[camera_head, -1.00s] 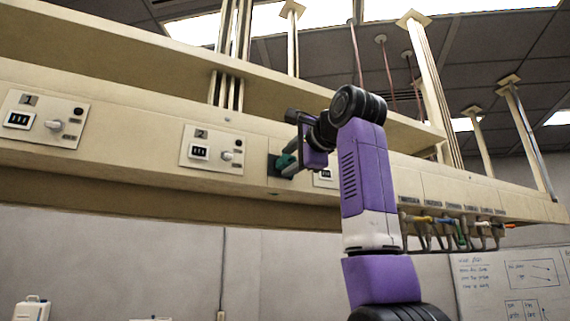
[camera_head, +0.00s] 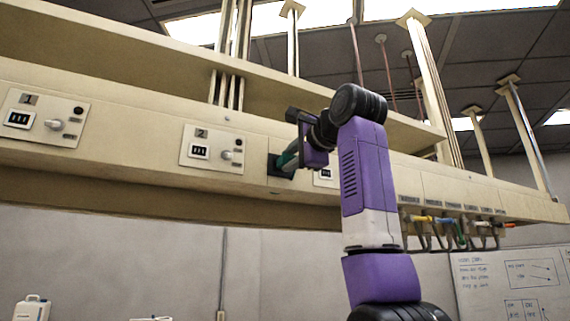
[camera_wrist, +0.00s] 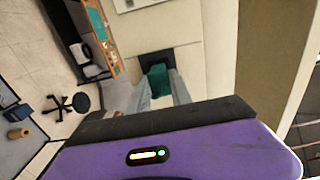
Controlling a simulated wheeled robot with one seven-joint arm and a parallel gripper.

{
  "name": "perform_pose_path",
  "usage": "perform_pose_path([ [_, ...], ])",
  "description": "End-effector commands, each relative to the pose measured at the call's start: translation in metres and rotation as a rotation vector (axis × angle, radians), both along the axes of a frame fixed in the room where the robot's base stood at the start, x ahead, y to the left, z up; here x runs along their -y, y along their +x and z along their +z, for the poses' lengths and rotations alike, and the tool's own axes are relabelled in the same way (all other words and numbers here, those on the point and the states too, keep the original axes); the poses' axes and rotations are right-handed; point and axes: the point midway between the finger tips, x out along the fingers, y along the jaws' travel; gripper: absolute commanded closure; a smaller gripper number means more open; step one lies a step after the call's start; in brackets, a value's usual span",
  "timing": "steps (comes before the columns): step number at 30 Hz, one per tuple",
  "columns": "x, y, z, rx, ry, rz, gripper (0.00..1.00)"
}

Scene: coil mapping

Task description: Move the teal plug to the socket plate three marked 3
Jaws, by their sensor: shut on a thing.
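My gripper (camera_wrist: 158,84) is shut on the teal plug (camera_wrist: 157,73), with one grey finger on each side of it. The plug is right at a dark square recess (camera_wrist: 146,57) in the beige panel; I cannot tell how far it goes in. In the head view the plug (camera_head: 289,157) shows as a small teal patch beside the dark recess (camera_head: 272,165), right of plate 2. A white socket plate (camera_head: 324,179) shows just right of the recess, mostly hidden by my gripper and arm; its number cannot be read.
Socket plate 1 (camera_head: 43,118) and plate 2 (camera_head: 211,149) sit to the left on the long beige panel. Several coloured cables (camera_head: 450,232) hang under the panel at the right. An overhanging beige shelf (camera_head: 150,62) runs above the plates.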

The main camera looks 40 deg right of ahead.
Motion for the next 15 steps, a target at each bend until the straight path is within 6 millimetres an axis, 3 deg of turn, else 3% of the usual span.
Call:
perform_pose_path([
  [15, -0.003, -0.012, -0.001, 0.0, 0.0, 0.0, 1.0],
])
